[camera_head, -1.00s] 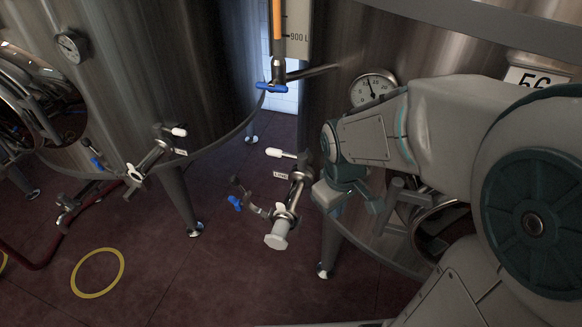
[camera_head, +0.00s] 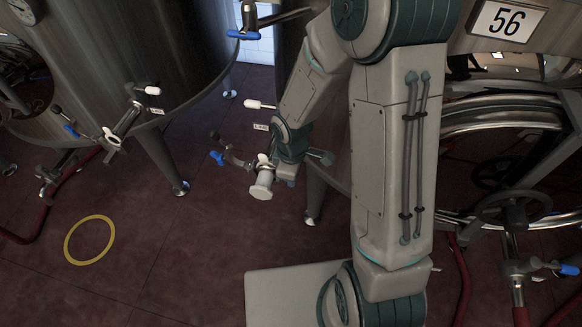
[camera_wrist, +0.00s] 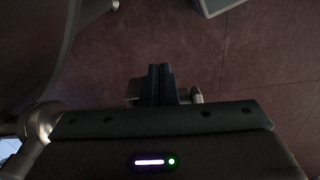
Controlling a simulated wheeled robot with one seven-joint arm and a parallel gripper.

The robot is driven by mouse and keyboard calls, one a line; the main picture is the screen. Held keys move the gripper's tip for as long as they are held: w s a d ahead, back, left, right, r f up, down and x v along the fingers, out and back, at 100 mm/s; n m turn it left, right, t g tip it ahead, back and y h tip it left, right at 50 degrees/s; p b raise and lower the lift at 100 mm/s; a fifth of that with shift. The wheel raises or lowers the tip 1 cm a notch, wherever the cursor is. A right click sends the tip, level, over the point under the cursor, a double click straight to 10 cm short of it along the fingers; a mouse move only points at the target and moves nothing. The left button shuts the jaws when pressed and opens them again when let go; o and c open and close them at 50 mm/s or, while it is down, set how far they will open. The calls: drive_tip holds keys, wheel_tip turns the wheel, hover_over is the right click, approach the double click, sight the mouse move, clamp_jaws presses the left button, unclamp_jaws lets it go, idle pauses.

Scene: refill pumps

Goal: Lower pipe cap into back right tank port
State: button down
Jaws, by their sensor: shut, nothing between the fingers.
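A pale round cap (camera_head: 262,187) sits at the lower end of a short metal pipe with a valve, under the right tank (camera_head: 325,185). My gripper (camera_head: 290,172) is just right of this pipe end, close to the cap; I cannot tell whether they touch. In the wrist view my gripper's dark fingers (camera_wrist: 160,84) are together with nothing between them. Small pale pieces show on both sides of the fingers; I cannot tell what they are. The tank port itself is not clear, as my arm covers part of the right tank.
A blue-handled valve (camera_head: 218,158) sticks out left of the cap. The left tank (camera_head: 120,60) has another valve pipe (camera_head: 115,135). A yellow ring (camera_head: 90,240) marks open red floor. A handwheel (camera_head: 513,207) stands at right. A metal pipe (camera_wrist: 42,122) is left in the wrist view.

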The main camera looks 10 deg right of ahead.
sight(272, 178)
drive_tip(key=shift+w+a+f, duration=0.25)
drive_tip(key=shift+a+f, duration=0.05)
drive_tip(key=shift+a, duration=0.35)
drive_tip(key=shift+w+a+f, duration=0.3)
drive_tip(key=shift+a+f, duration=0.05)
drive_tip(key=shift+a, duration=0.25)
drive_tip(key=shift+w+a+f, duration=0.25)
drive_tip(key=shift+a+f, duration=0.05)
drive_tip(key=shift+a, duration=0.35)
drive_tip(key=shift+w+a, duration=0.3)
drive_tip(key=shift+a, duration=0.4)
drive_tip(key=shift+r, duration=0.1)
